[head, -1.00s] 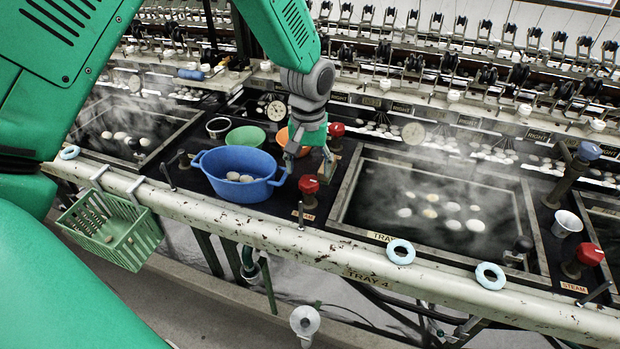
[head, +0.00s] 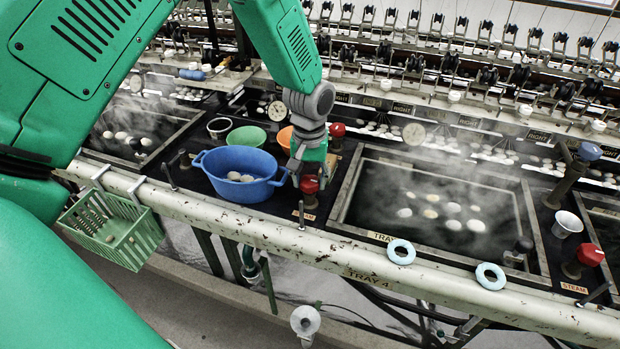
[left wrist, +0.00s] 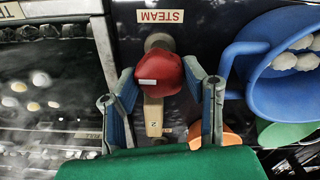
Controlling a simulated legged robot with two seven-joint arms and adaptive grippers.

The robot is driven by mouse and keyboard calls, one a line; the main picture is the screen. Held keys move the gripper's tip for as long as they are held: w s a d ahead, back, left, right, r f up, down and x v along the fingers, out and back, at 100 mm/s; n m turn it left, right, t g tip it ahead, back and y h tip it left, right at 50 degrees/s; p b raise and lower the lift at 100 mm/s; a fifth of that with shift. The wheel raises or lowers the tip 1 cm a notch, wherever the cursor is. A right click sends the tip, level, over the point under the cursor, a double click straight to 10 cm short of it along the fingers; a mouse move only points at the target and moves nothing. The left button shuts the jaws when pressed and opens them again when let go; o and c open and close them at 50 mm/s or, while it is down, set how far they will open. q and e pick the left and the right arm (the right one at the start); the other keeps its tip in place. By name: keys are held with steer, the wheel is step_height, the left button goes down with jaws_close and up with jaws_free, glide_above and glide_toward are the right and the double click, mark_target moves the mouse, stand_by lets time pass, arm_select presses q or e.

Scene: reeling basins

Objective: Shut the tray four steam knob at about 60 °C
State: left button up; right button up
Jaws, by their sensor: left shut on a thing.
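The red steam knob (head: 310,184) stands left of the tray four basin, just behind a STEAM label (head: 303,215). My left gripper (head: 306,172) comes down on it from above. In the left wrist view the knob (left wrist: 168,74) sits between the fingers of my left gripper (left wrist: 160,82), which is shut on it. A white mark shows on the knob's top. The tray four basin (head: 345,190) holds steaming dark water with several pale cocoons. My right gripper is not in view.
A blue tub (head: 225,190) with cocoons stands close left of the knob. A green bowl (head: 246,137) and an orange bowl (head: 284,137) are behind it. Another red knob (head: 337,130) stands behind my gripper. Two pale blue rings (head: 401,259) lie on the front rail.

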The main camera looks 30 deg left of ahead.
arm_select(q)
steer(key=m+p, duration=0.2)
steer(key=m, duration=0.1)
steer(key=shift+r+m+p, duration=0.15)
steer(key=shift+m+p, duration=0.2)
steer(key=shift+m, duration=0.05)
steer(key=m+p, duration=0.2)
steer(key=m, duration=0.2)
steer(key=shift+w+m, duration=0.1)
steer(key=shift+m, duration=0.6)
steer(key=o, duration=1.1)
